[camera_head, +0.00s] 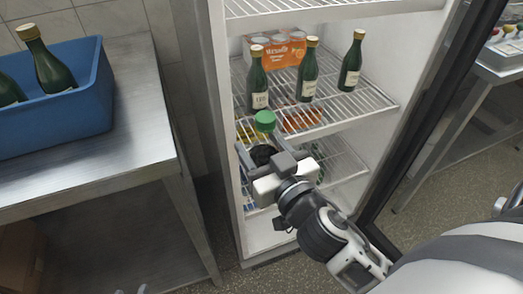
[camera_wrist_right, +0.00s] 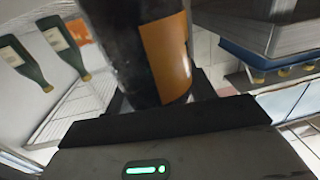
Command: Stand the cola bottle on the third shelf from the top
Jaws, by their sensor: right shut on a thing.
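The cola bottle, dark with a green cap (camera_head: 264,121), is held upright or nearly so by my right gripper (camera_head: 264,157) at the open fridge. In the right wrist view the dark bottle (camera_wrist_right: 124,45) with an orange label fills the space between the fingers. The gripper hides much of its lower body in the head view. The third shelf from the top (camera_head: 340,166) is a white wire rack behind and to the right of the gripper. Whether the bottle is over that shelf or in front of it I cannot tell. My left gripper is not clearly seen.
The second shelf (camera_head: 368,103) bears several green bottles (camera_head: 308,74) and an orange carton of cans (camera_head: 277,50). The top shelf (camera_head: 300,9) is above. The fridge side wall (camera_head: 212,95) and open door (camera_head: 425,105) flank the opening. A blue crate (camera_head: 62,115) with bottles stands on the steel table (camera_head: 135,140).

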